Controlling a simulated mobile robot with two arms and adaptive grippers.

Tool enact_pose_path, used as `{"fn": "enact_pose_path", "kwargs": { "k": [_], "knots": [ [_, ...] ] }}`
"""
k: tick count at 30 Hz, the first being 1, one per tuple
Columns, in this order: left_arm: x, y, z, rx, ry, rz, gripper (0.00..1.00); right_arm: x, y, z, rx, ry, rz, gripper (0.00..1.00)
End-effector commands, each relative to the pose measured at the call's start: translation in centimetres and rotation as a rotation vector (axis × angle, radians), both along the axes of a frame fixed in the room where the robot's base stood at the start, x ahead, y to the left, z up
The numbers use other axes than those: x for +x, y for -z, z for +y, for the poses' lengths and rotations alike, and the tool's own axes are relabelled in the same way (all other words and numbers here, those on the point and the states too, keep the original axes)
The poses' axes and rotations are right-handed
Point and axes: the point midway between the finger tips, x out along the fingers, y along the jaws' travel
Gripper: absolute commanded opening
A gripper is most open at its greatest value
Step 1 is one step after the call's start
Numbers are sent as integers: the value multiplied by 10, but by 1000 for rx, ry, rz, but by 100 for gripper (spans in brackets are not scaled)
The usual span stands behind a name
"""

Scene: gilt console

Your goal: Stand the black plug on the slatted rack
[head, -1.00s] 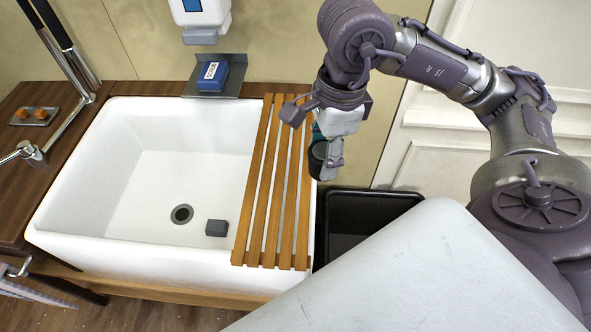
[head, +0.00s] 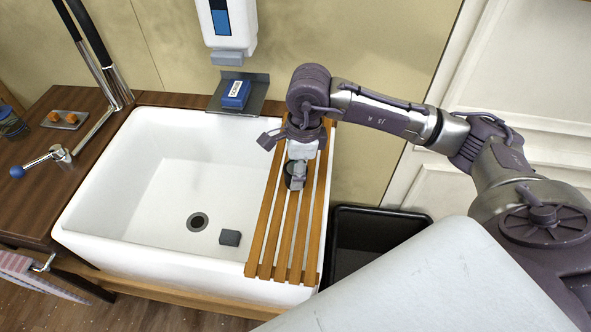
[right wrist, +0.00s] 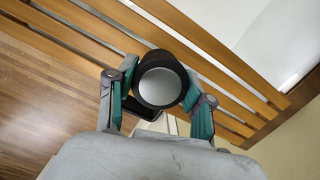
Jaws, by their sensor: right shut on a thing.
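The black plug (head: 291,182) is a short dark cylinder held by my right gripper (head: 298,174) over the far half of the slatted rack. In the right wrist view the plug (right wrist: 160,80) shows a pale round end inside a black rim, between the two fingers of my right gripper (right wrist: 158,88). The slatted rack (head: 267,240), made of several wooden slats, lies across the right side of the white sink. Its slats (right wrist: 235,85) pass behind the plug in the wrist view. I cannot tell whether the plug touches them. My left gripper is not in view.
The white sink (head: 160,215) holds a small grey block (head: 230,237) near its drain (head: 198,221). A black bin (head: 375,225) stands right of the rack. A blue box (head: 236,94) sits on a shelf below a wall dispenser (head: 228,25). The rack's near half is clear.

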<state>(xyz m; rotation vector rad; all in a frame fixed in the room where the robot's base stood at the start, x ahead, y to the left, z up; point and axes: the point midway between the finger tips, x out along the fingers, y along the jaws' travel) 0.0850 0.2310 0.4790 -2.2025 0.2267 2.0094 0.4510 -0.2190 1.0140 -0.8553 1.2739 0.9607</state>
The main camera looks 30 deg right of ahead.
Motion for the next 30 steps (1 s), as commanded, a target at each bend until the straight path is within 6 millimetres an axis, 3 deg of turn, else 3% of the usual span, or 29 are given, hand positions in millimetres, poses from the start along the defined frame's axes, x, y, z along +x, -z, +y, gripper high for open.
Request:
{"fn": "enact_pose_path", "kwargs": {
  "k": [5, 17, 18, 21, 30],
  "knots": [
    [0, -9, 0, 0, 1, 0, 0, 0, 16, 0, 1, 0, 1, 14],
    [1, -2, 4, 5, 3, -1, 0, 0, 23, 0, 1, -1, -2, 14],
    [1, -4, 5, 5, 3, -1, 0, 0, 21, 0, 1, 0, -1, 58],
    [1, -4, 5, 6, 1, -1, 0, 0, 21, 0, 1, 0, -1, 75],
    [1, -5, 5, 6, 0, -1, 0, 0, 20, 0, 1, 0, 0, 77]
  ]
}}
